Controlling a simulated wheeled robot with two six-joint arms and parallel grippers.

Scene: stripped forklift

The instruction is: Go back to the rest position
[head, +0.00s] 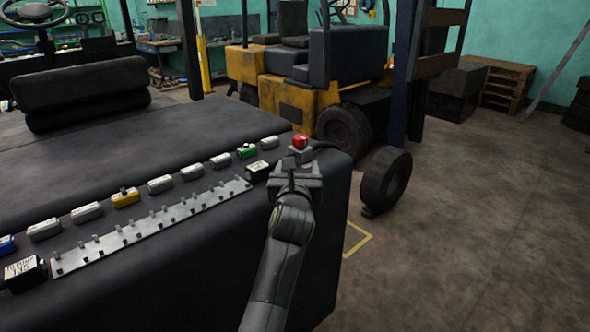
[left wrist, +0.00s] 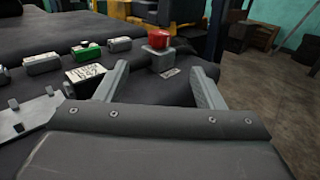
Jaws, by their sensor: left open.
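My left gripper (head: 296,170) is over the right end of the dark bench-like surface (head: 200,268) in the head view. In the left wrist view my left gripper (left wrist: 158,88) shows two grey fingers spread apart, with nothing between them. A red button on a grey box (head: 300,143) stands just beyond the fingers. It also shows in the left wrist view (left wrist: 158,48), apart from the fingertips. My right gripper is in neither view.
A row of small boxes, including a green one (head: 246,151) and a yellow one (head: 126,198), lies along the surface beside a metal strip with pegs (head: 150,226). A yellow forklift (head: 290,95) stands behind. Open floor (head: 480,220) is at the right.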

